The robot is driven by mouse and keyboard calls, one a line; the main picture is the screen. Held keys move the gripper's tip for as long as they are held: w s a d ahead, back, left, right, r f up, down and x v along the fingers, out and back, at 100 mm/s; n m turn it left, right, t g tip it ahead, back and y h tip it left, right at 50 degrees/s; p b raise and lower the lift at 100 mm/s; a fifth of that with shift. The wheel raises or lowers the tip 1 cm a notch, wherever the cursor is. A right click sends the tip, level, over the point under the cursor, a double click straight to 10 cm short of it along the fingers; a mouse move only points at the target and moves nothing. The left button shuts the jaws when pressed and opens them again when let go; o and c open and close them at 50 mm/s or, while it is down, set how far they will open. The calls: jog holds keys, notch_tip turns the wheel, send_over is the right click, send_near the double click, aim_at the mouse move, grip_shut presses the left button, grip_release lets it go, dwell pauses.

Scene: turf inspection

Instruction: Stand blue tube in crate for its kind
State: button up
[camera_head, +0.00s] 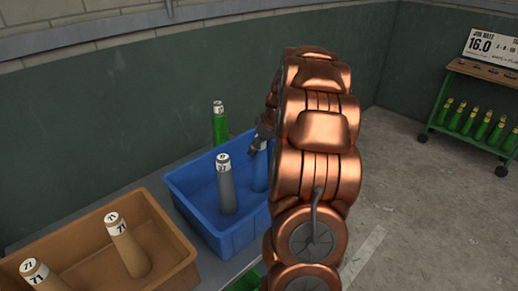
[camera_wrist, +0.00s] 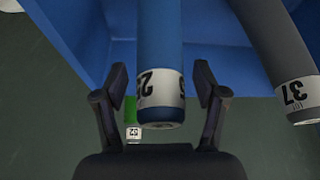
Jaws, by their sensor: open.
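The blue tube (camera_wrist: 160,45), with a white number band near its end, lies between the two open fingers of my gripper (camera_wrist: 160,84) in the wrist view. A gap shows on each side of it. In the head view the blue tube (camera_head: 260,172) stands in the blue crate (camera_head: 238,238), partly hidden by my arm. My gripper (camera_head: 262,137) is at its top. A grey tube (camera_head: 226,188) marked 37 stands in the same crate, and shows at the right in the wrist view (camera_wrist: 270,38).
A green tube (camera_head: 219,125) stands behind the blue crate. A brown crate (camera_head: 170,232) at the left holds tan tubes (camera_head: 128,246) marked 71. A green edge (camera_head: 247,282) shows at the bottom. A cart (camera_head: 470,142) with several green tubes stands at the right, beyond open floor.

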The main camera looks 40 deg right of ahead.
jog(key=b+v, duration=0.2)
jog(key=v, duration=0.9)
jog(key=s+a+f+g+y, duration=0.1)
jog(key=s+a, duration=0.2)
jog(key=a, duration=1)
jog(key=s+a+f+g, duration=0.1)
jog(key=s+a+g, duration=0.1)
jog(key=a, duration=1)
jog(key=s+a+f+g, duration=0.1)
jog(key=s+a+f, duration=0.1)
jog(key=s+a, duration=0.2)
jog(key=s+a+f+g+h, duration=0.1)
jog(key=s+a, duration=0.3)
jog(key=s, duration=0.6)
jog(key=s+a+f+m+g, duration=0.1)
jog(key=s+a+f, duration=0.2)
jog(key=s, duration=0.4)
jog(key=shift+s+a+f, duration=0.2)
jog(key=shift+s+a, duration=0.05)
jog(key=shift+a, duration=0.65)
